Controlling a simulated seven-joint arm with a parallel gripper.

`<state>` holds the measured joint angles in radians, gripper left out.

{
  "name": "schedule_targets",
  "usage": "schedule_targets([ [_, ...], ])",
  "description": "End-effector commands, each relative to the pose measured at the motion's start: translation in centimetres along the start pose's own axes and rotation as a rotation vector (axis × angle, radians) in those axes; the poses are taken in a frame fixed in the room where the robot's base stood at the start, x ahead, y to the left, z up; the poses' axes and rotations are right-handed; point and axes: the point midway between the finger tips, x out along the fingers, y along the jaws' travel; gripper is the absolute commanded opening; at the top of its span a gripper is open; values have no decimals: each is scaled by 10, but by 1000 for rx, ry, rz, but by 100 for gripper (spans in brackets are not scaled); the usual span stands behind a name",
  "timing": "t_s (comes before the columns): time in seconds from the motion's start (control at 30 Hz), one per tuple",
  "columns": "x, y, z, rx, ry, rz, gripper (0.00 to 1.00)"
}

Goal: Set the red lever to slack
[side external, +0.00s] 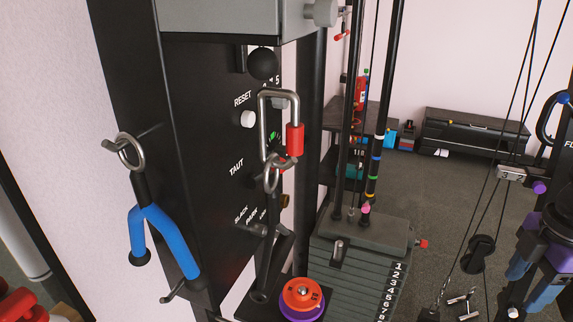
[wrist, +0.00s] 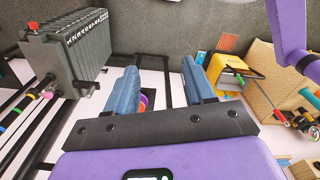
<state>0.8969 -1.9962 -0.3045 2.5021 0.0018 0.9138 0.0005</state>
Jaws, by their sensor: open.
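The black panel (side external: 200,120) carries the words RESET, TAUT and SLACK. A small red part (side external: 287,163), possibly the red lever, shows beside the panel near TAUT. It is mostly hidden behind a hanging metal carabiner (side external: 264,130) with a red sleeve (side external: 295,140), so I cannot tell its setting. My gripper (side external: 531,282) is at the right edge of the side view, far from the panel. In the wrist view its two blue fingers (wrist: 161,85) are apart with nothing held between them. I cannot make out the lever in the wrist view.
A numbered weight stack (side external: 360,265) stands between the panel and my gripper; it also shows in the wrist view (wrist: 65,45). A red-and-purple disc (side external: 302,295) sits in front. A blue forked handle (side external: 165,240) hangs left. Cables (side external: 503,110) run near my gripper.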

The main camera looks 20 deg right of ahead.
Motion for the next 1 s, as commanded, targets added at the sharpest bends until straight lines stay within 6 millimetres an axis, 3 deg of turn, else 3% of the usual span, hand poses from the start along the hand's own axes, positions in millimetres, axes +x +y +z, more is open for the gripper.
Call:
schedule_targets([
  [0.03, 0, 0, 0, 0, 0, 0, 40],
  [0.17, -3, 2, -7, 7, 4, -1, 0],
  [0.37, -24, 12, -49, 45, 22, -10, 0],
  [0.7, -76, 40, -147, 138, 70, -32, 0],
  [1.0, -121, 66, -223, 212, 112, -50, 0],
])
